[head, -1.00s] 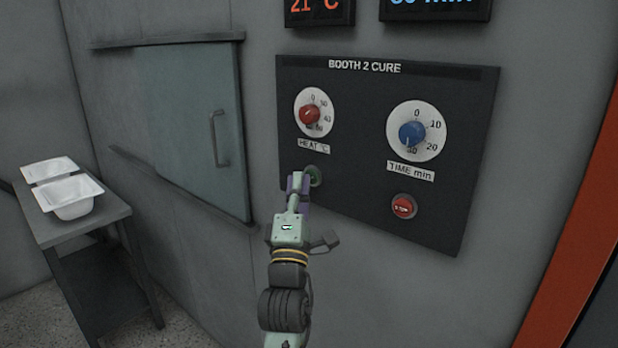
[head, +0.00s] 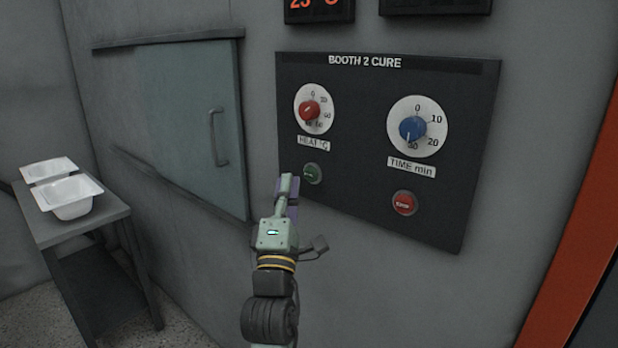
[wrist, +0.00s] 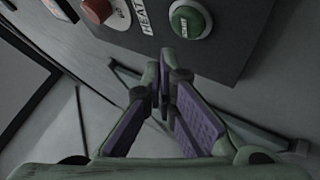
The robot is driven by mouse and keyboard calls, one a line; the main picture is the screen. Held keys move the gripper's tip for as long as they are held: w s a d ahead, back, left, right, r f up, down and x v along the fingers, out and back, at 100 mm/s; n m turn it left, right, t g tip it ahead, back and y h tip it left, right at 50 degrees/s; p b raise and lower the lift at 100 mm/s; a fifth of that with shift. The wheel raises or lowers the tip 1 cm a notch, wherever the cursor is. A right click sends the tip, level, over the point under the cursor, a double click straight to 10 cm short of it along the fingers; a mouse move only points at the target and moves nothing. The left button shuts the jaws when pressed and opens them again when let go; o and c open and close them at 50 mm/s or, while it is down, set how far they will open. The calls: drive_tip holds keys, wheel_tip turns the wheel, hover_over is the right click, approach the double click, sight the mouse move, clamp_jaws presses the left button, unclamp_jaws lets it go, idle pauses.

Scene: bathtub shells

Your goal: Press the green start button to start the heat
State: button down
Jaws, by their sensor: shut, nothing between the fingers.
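The green start button (head: 312,173) is at the lower left of the dark Booth 2 Cure panel (head: 350,205), under the heat dial. It also shows in the wrist view (wrist: 190,20), just beyond my fingertips. My gripper (head: 288,184) is shut and empty. Its tips are a little left of and below the button, with a visible gap between them. In the wrist view my gripper (wrist: 165,72) has its purple-padded fingers together at the tips. The orange temperature display (head: 318,6) is lit, cut off at the top, and seems to read 25 °C.
The red heat dial (head: 310,110), blue time dial (head: 412,128) and red stop button (head: 404,203) share the panel. The time display (head: 435,6) looks dark. White basins (head: 70,195) stand on a table (head: 95,230).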

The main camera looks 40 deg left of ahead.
drive_tip(key=s, duration=0.3)
drive_tip(key=shift+s+b, duration=0.25)
drive_tip(key=shift+b, duration=0.15)
idle(0.5)
